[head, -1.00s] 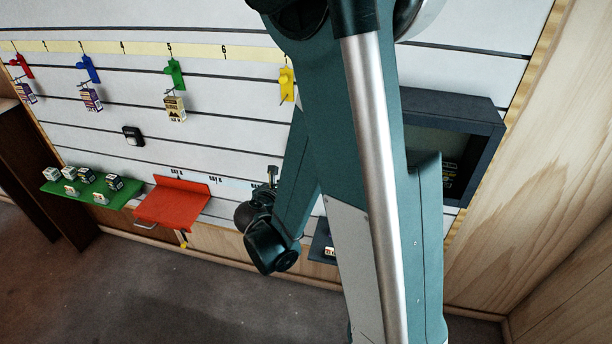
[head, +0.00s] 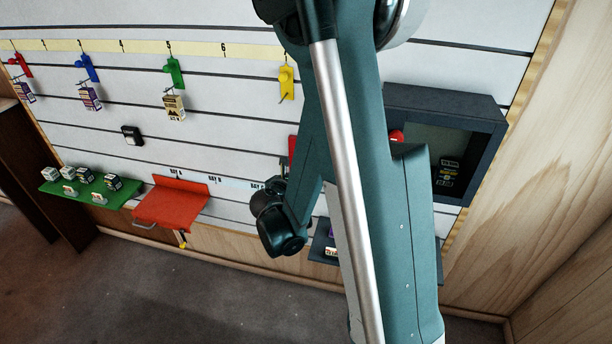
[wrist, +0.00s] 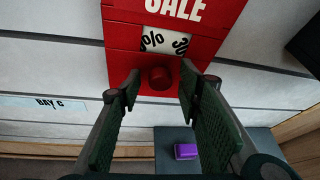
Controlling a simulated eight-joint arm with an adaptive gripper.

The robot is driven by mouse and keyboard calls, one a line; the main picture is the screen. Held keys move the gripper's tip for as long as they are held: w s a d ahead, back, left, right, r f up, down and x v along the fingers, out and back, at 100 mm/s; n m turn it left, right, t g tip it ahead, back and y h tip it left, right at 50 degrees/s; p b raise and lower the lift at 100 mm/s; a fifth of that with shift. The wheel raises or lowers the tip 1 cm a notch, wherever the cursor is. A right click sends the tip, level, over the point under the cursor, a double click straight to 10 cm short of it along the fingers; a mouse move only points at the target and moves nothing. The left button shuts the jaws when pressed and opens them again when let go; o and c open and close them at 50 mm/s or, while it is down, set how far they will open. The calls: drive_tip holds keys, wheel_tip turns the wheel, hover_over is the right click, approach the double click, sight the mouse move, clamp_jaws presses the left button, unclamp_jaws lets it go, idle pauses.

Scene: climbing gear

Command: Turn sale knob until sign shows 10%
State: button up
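The red sale sign (wrist: 192,30) hangs on the slatted wall in the wrist view. Its white window (wrist: 165,41) shows a "%" at the left and part of a "3" figure at the right, cut off between values. The red round knob (wrist: 160,78) sits below the window. My gripper (wrist: 155,84) is open, with one finger on each side of the knob. I cannot tell whether either finger touches it. In the head view, my arm hides most of the sign; only a red sliver (head: 292,150) shows.
A purple box (wrist: 186,151) lies on a dark shelf (wrist: 168,136) below the sign. A dark cabinet (head: 480,105) stands to the right of my arm. A red shelf (head: 170,205) and a green shelf (head: 60,188) with small boxes are to the left.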

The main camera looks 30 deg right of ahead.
drive_tip(key=c, duration=0.9)
drive_tip(key=shift+s+d+f+m+t+y+b, duration=0.1)
drive_tip(key=shift+m+t+y+b, duration=0.75)
drive_tip(key=shift+m, duration=0.7)
drive_tip(key=shift+s+d+m+t+y+b, duration=0.15)
drive_tip(key=shift+m+t+y+b, duration=0.6)
drive_tip(key=shift+m, duration=0.85)
drive_tip(key=shift+s+d+f+m+t+y+b, duration=0.1)
drive_tip(key=shift+m+t+y+b, duration=0.5)
drive_tip(key=shift+m+t+b, duration=0.7)
drive_tip(key=shift+m+p, duration=0.35)
drive_tip(key=shift+m, duration=0.1)
